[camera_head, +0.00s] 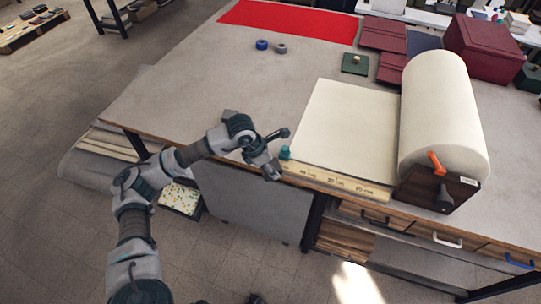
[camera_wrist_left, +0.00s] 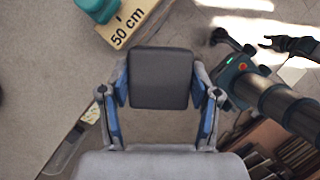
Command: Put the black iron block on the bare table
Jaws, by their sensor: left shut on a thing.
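The black iron block (camera_wrist_left: 161,79) is a dark, smooth block with rounded corners. In the left wrist view it sits between the two blue-padded fingers of my left gripper (camera_wrist_left: 160,100), which is shut on it. In the head view my left gripper (camera_head: 270,171) is at the table's front edge, just left of the ruler's end. The block cannot be made out clearly there. The bare table (camera_head: 200,93) has a wide clear grey-beige top left of the cream sheet. My right gripper is not in view.
A wooden ruler (camera_head: 335,182) lies along the front edge, with a teal piece (camera_head: 285,153) at its left end. A cream sheet (camera_head: 345,128) runs to a thick roll (camera_head: 440,115) at right. Blue tape (camera_head: 262,45), grey tape (camera_head: 281,48) and red cloth (camera_head: 290,20) lie farther back.

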